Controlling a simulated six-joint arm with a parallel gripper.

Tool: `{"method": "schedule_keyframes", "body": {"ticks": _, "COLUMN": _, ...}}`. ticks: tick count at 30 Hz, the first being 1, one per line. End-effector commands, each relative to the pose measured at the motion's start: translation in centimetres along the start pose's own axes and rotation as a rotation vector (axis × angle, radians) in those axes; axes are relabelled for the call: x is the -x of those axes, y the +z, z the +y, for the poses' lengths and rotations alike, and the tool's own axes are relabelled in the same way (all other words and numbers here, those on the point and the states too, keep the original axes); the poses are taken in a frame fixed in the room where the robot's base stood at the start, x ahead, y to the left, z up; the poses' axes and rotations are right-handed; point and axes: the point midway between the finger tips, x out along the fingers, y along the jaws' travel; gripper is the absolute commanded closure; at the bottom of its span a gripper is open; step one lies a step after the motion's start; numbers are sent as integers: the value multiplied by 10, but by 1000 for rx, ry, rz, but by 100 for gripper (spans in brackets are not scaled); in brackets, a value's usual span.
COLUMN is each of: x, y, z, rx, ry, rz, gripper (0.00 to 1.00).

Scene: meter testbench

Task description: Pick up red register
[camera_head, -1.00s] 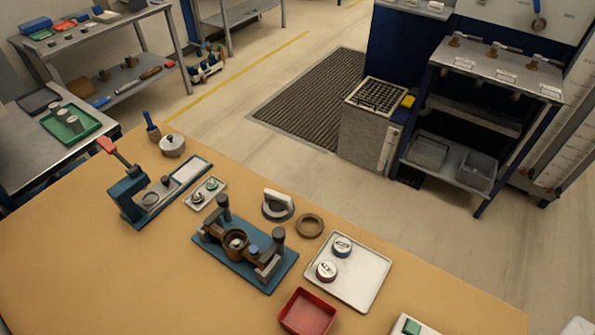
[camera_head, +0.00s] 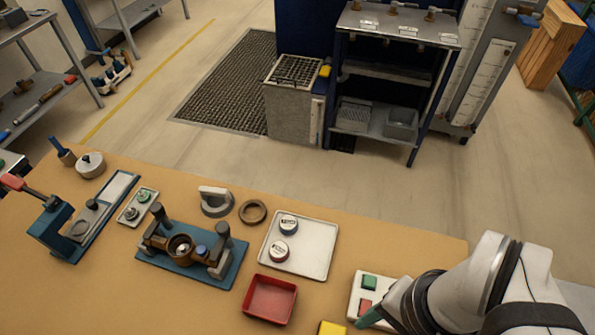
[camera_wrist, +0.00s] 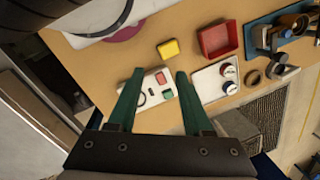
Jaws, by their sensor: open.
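The red-rimmed register (camera_head: 279,250) is a small round white-faced disc on the white tray (camera_head: 315,254), nearest the red bin. A blue-rimmed register (camera_head: 288,224) sits just behind it. In the wrist view, the red one (camera_wrist: 228,70) and the blue one (camera_wrist: 230,87) lie right of my gripper (camera_wrist: 158,75). Its green fingers are spread with nothing between them, above the button box. In the head view my gripper (camera_head: 374,318) is at the lower right, mostly hidden by my wrist, to the right of and nearer than the tray.
A white box with green and red buttons (camera_head: 356,291) is under my gripper. A red bin (camera_head: 269,299) and a yellow block (camera_head: 332,328) stand near the front. A brown ring (camera_head: 252,211) and a blue-based fixture (camera_head: 222,277) are left of the tray. Bare tabletop lies behind the button box.

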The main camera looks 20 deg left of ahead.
Motion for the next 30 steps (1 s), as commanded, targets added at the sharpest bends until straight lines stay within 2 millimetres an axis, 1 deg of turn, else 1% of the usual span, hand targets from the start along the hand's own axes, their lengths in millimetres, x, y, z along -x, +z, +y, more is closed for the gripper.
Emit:
{"method": "schedule_keyframes", "body": {"ticks": 1, "x": 0, "y": 0, "z": 0, "rx": 0, "ry": 0, "rz": 0, "gripper": 41}}
{"method": "schedule_keyframes", "body": {"ticks": 5, "x": 0, "y": 0, "z": 0, "rx": 0, "ry": 0, "rz": 0, "gripper": 18}}
{"method": "schedule_keyframes", "body": {"ticks": 6, "x": 0, "y": 0, "z": 0, "rx": 0, "ry": 0, "rz": 0, "gripper": 10}}
{"method": "schedule_keyframes", "body": {"ticks": 7, "x": 0, "y": 0, "z": 0, "rx": 0, "ry": 0, "rz": 0, "gripper": 9}}
{"method": "schedule_keyframes", "body": {"ticks": 14, "x": 0, "y": 0, "z": 0, "rx": 5, "ry": 0, "rz": 0, "gripper": 9}}
{"method": "schedule_keyframes", "body": {"ticks": 16, "x": 2, "y": -5, "z": -6, "rx": 102, "ry": 8, "rz": -2, "gripper": 9}}
{"method": "schedule_keyframes", "body": {"ticks": 17, "x": 4, "y": -10, "z": -11, "rx": 197, "ry": 14, "rz": -4, "gripper": 9}}
{"method": "schedule_keyframes", "body": {"ticks": 19, "x": 7, "y": -28, "z": -35, "rx": 557, "ry": 38, "rz": -13, "gripper": 9}}
{"method": "schedule_keyframes", "body": {"ticks": 20, "x": 8, "y": -37, "z": -49, "rx": 758, "ry": 51, "rz": -20, "gripper": 9}}
{"method": "schedule_keyframes", "body": {"ticks": 21, "x": 6, "y": -49, "z": -72, "rx": 1055, "ry": 68, "rz": -31, "gripper": 9}}
{"method": "schedule_keyframes", "body": {"ticks": 23, "x": -2, "y": -62, "z": -110, "rx": 1502, "ry": 91, "rz": -53, "gripper": 9}}
{"method": "schedule_keyframes", "body": {"ticks": 24, "x": -10, "y": -67, "z": -136, "rx": 1789, "ry": 104, "rz": -71, "gripper": 9}}
{"method": "schedule_keyframes", "body": {"ticks": 26, "x": -25, "y": -70, "z": -173, "rx": 2185, "ry": 120, "rz": -102, "gripper": 9}}
{"method": "schedule_keyframes", "body": {"ticks": 27, "x": -36, "y": -69, "z": -195, "rx": 2416, "ry": 128, "rz": -123, "gripper": 9}}
{"method": "schedule_keyframes", "body": {"ticks": 30, "x": -60, "y": -62, "z": -235, "rx": 2853, "ry": 139, "rz": -171, "gripper": 9}}
